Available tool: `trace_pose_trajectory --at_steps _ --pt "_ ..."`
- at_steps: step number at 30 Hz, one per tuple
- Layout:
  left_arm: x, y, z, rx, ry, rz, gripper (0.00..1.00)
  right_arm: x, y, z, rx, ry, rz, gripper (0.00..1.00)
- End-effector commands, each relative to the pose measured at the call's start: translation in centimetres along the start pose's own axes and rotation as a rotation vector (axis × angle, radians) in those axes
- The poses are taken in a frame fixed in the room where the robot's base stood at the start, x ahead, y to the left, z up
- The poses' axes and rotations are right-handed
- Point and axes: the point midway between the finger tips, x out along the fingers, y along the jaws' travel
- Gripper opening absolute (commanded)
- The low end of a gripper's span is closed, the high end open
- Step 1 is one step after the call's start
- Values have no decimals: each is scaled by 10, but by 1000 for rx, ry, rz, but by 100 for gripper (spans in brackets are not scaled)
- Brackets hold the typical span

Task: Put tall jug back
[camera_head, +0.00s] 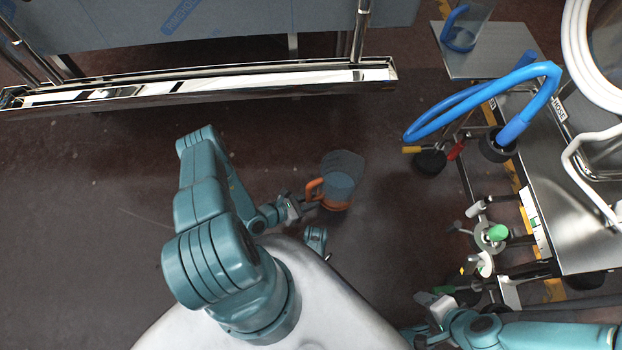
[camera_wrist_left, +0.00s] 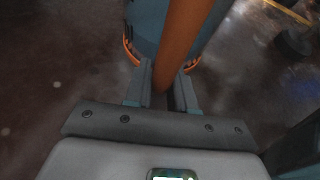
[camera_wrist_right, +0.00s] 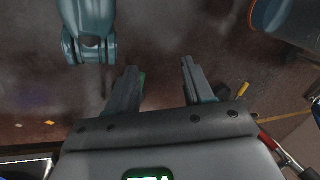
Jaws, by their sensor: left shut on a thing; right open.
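A clear, bluish jug (camera_head: 341,176) with an orange handle and orange base rim is held above the dark floor, in front of my body. My left gripper (camera_head: 308,199) is shut on its handle. In the left wrist view the orange handle (camera_wrist_left: 183,40) runs between the fingers (camera_wrist_left: 160,92), and the jug's body is partly hidden behind it. My right gripper (camera_head: 430,301) is open and empty, low at the right in the head view. In the right wrist view its fingers (camera_wrist_right: 160,88) are apart, and part of the jug (camera_wrist_right: 283,18) shows at the top right.
A blue-handled jug (camera_head: 459,38) stands on a small steel shelf (camera_head: 486,62) at the upper right. A steel cart (camera_head: 585,215) with a blue hose (camera_head: 480,97) and valves lies along the right. A chrome rail (camera_head: 200,88) crosses the upper left.

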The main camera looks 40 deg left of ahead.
Motion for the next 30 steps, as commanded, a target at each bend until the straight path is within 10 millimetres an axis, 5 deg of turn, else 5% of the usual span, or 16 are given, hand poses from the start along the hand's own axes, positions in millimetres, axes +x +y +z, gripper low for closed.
trace_pose_trajectory --at_steps 3,18,26,27,29,30 --pt "13 0 -29 2 -4 0 0 21 7 -11 -9 38 -2 52" --pt "36 3 -78 1 -3 1 0 52 17 -36 -28 124 -5 52" --pt "36 3 -80 2 -3 1 0 51 16 -39 -31 137 -5 52" --pt "36 3 -82 1 1 1 34 52 16 -39 -31 136 -5 52" --pt "36 3 -82 1 1 1 50 52 16 -39 -31 136 -5 52" --pt "36 3 -82 1 1 1 50 52 16 -39 -31 136 -5 52"
